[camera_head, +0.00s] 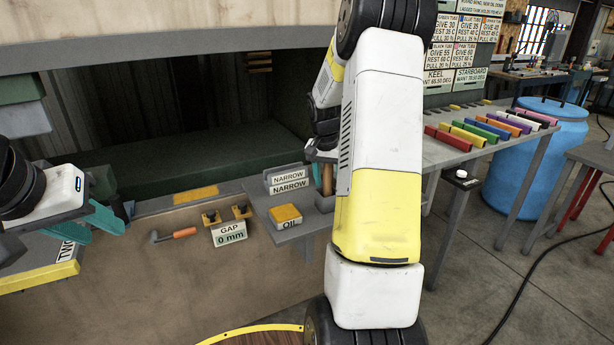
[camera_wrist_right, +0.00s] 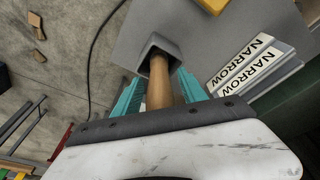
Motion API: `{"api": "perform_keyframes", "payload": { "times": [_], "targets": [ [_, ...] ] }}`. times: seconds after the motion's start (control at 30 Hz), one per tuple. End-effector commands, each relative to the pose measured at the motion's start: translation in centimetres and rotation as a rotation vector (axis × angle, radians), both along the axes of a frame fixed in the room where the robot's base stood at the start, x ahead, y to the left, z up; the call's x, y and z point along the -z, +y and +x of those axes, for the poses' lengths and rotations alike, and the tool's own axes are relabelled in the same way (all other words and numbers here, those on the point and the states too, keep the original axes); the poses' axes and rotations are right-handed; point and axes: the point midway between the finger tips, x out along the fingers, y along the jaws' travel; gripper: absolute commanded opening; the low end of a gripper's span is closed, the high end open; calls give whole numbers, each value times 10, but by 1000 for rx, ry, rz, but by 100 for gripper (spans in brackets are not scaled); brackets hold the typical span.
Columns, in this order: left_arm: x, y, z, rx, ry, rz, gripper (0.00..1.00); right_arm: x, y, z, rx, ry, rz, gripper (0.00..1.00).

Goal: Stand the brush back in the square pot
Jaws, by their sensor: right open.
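The brush (camera_wrist_right: 159,84) shows as a brown wooden handle, with its lower end inside the grey square pot (camera_wrist_right: 147,48) in the right wrist view. My right gripper (camera_wrist_right: 160,92) is open, its teal fingers on either side of the handle with gaps visible. In the head view the handle (camera_head: 327,180) rises from the pot (camera_head: 324,204) on a small grey shelf, partly hidden by my right arm. The bristles are hidden. My left gripper (camera_head: 98,222) is at the left, away from the pot, its teal fingers apart and empty.
An OIL box with a yellow top (camera_head: 286,214) and NARROW signs (camera_head: 290,180) stand beside the pot. An orange-handled tool (camera_head: 175,235) and a GAP 0 mm sign (camera_head: 230,234) are left of the shelf. A bench with coloured bars (camera_head: 470,138) and a blue barrel (camera_head: 535,160) are at right.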

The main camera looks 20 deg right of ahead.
Motion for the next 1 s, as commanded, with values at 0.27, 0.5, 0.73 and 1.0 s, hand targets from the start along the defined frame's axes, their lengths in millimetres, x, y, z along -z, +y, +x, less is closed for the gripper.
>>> {"api": "perform_keyframes", "payload": {
  "times": [0.27, 0.5, 0.73, 1.0],
  "targets": [
    [0, 0, 0, 0, 0, 0, 36, -53, 8, -6, 0, -7, -2, 50],
    [0, 0, 0, 0, 0, 0, 36, -97, 15, -13, 0, -4, 0, 50],
    [0, 0, 0, 0, 0, 0, 36, -119, 23, -19, -13, -9, 2, 50],
    [0, 0, 0, 0, 0, 0, 36, -172, 100, -89, -258, -127, 44, 50]
  ]
}}
